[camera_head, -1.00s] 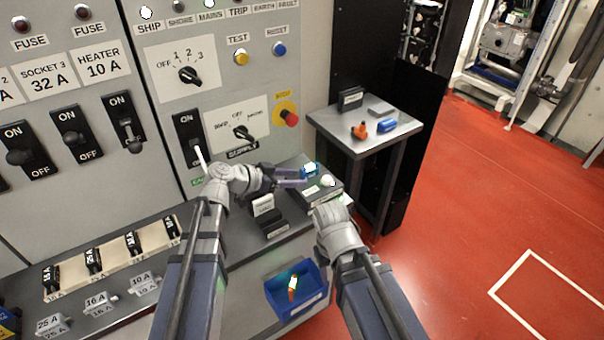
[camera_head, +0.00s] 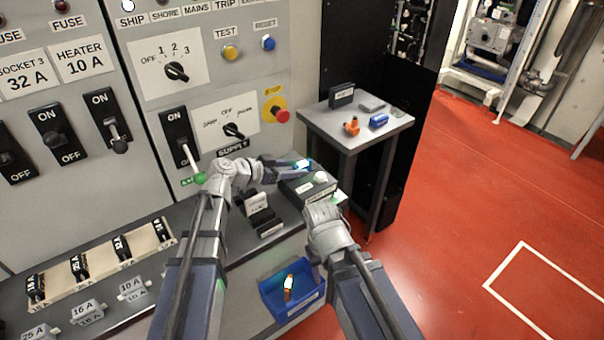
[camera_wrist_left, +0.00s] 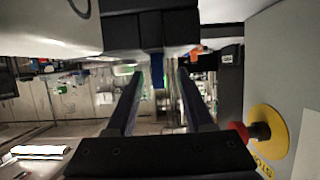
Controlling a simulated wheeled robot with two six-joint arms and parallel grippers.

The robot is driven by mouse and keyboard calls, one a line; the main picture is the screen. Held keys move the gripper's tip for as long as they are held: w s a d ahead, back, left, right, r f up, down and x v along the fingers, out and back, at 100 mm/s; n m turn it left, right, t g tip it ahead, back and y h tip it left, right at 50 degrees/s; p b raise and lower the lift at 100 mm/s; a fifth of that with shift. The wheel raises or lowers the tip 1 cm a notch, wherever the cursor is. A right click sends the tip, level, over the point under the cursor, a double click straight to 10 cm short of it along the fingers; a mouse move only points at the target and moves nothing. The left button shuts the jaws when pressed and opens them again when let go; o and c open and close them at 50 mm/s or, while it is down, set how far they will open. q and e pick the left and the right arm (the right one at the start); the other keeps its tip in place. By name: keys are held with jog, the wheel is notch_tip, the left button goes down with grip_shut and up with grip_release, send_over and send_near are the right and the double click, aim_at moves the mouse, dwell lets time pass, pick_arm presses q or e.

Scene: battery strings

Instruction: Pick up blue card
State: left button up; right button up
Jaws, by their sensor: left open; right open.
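A small blue card (camera_head: 303,165) shows in the head view at the tips of my left gripper (camera_head: 291,164), above the back of a dark grey box with white labels on the bench. In the left wrist view, my left gripper (camera_wrist_left: 160,82) is open, with a narrow blue piece (camera_wrist_left: 158,74), apparently the card, between its fingertips. It juts from a dark block at the top of that view. I cannot tell whether the fingers touch it. My right gripper (camera_head: 326,212) is low in front of the box. Its fingers are mostly hidden by the wrist.
A grey side table (camera_head: 352,142) holds orange, blue and black items. A red stop button (camera_head: 281,115) juts from the panel near my left gripper. The red floor (camera_head: 470,200) is clear.

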aim_at(310, 167)
pick_arm(q)
jog(key=b+x, duration=0.1)
jog(key=x, duration=0.2)
jog(key=shift+w+d+f, duration=0.1)
jog(key=shift+d, duration=0.15)
grip_shut()
dwell(0.4)
